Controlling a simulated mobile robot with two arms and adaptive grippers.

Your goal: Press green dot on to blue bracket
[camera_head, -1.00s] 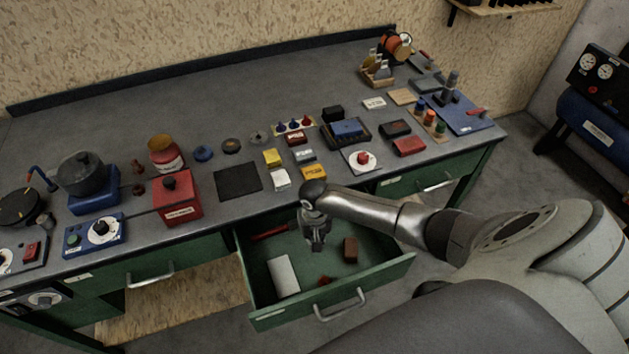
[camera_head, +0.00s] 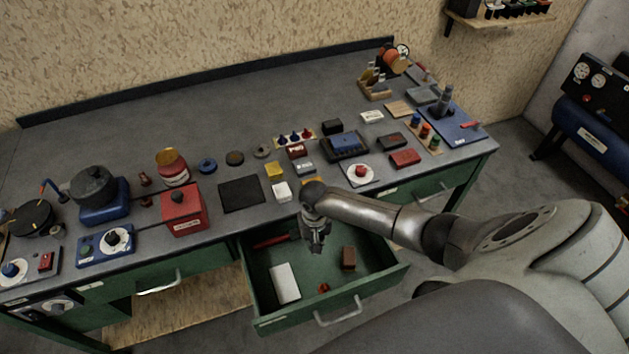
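I cannot pick out a green dot or a blue bracket for certain. A blue block (camera_head: 344,141) sits in a dark tray on the bench, and a blue board (camera_head: 455,124) with a grey post lies at the bench's right end. A small green-topped piece (camera_head: 436,142) stands in a wooden holder beside that board. My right gripper (camera_head: 316,250) points down over the open green drawer (camera_head: 362,288), apart from the things in it. Its fingers are too small to tell open from shut, and nothing clearly shows in them. My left gripper is not in view.
The drawer holds a white block (camera_head: 284,284), a brown block (camera_head: 348,258) and small red pieces. A red box (camera_head: 183,209), a black mat (camera_head: 241,194) and a dial plate (camera_head: 360,174) stand along the bench front. The bench's back left is clear.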

